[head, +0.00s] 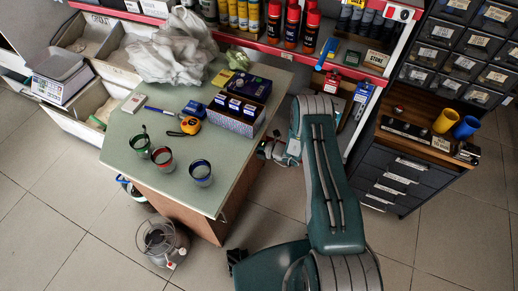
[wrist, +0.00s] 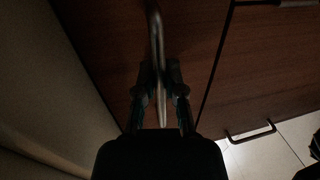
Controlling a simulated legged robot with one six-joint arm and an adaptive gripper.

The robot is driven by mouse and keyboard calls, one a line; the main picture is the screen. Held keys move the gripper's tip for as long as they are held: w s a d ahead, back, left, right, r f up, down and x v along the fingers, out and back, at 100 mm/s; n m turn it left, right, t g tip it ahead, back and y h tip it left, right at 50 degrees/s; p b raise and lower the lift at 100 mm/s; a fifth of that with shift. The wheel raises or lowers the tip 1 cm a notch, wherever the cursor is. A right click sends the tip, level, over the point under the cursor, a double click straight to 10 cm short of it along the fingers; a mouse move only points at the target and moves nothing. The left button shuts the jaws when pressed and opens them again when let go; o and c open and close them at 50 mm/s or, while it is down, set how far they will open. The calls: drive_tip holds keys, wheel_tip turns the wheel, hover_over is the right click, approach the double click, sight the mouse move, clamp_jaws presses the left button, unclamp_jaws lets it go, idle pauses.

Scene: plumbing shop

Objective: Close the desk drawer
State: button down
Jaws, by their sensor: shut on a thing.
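The desk (head: 222,165) has a pale green top and brown wood sides in the head view. My gripper (wrist: 159,78) is shut on a metal bar handle (wrist: 153,22) in the wrist view. The handle is on a dark wood drawer front (wrist: 105,45). I cannot tell from these frames how far the drawer stands out.
Another dark wood front with a bar handle (wrist: 252,132) is beside the held one. Cups, a tape measure (head: 190,125) and boxes (head: 237,112) lie on the desk. A drawer cabinet (head: 400,175) stands at right.

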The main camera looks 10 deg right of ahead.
drive_tip(key=shift+a+f, duration=0.2)
drive_tip(key=shift+d, duration=0.1)
drive_tip(key=c, duration=0.8)
unclamp_jaws()
drive_tip(key=shift+o, duration=0.4)
drive_tip(key=shift+w+a, duration=0.15)
drive_tip(key=shift+a, duration=0.05)
drive_tip(key=v, duration=1.2)
